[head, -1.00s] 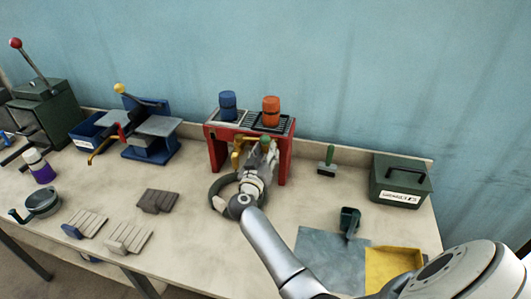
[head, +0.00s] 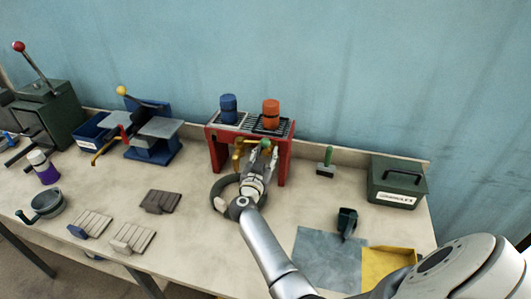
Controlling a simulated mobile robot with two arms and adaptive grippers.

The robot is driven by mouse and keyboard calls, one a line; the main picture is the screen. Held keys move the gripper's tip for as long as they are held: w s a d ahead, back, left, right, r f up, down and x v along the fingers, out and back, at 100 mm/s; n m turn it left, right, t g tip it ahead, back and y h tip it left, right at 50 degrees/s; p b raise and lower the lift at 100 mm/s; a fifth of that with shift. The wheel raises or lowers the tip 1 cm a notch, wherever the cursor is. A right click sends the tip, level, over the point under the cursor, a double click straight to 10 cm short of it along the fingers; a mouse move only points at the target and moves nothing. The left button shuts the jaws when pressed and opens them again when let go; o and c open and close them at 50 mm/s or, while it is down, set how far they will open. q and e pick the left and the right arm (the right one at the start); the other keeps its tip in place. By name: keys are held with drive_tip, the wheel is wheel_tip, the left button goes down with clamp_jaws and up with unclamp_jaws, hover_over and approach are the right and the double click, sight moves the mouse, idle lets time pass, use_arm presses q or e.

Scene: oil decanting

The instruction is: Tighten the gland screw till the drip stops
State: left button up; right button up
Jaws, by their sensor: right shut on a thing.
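A red stand (head: 283,160) with a grated top stands against the back of the bench. A brass tap or valve (head: 238,152) shows under its top, partly hidden by my gripper. A green knob (head: 265,143) shows at the fingertips. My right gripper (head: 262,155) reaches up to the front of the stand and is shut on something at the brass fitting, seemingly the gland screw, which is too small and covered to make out. No drip can be made out. A dark round pan (head: 222,184) lies below, partly behind my wrist. My left gripper is out of view.
A blue canister (head: 228,108) and an orange canister (head: 271,114) stand on the stand's top. A green-handled brush (head: 327,162), a green box (head: 397,182), a dark scoop (head: 347,221) and a yellow tray (head: 388,268) are to the right.

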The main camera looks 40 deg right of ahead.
drive_tip(key=shift+f, duration=0.15)
drive_tip(key=o, duration=1)
drive_tip(key=shift+o, duration=0.2)
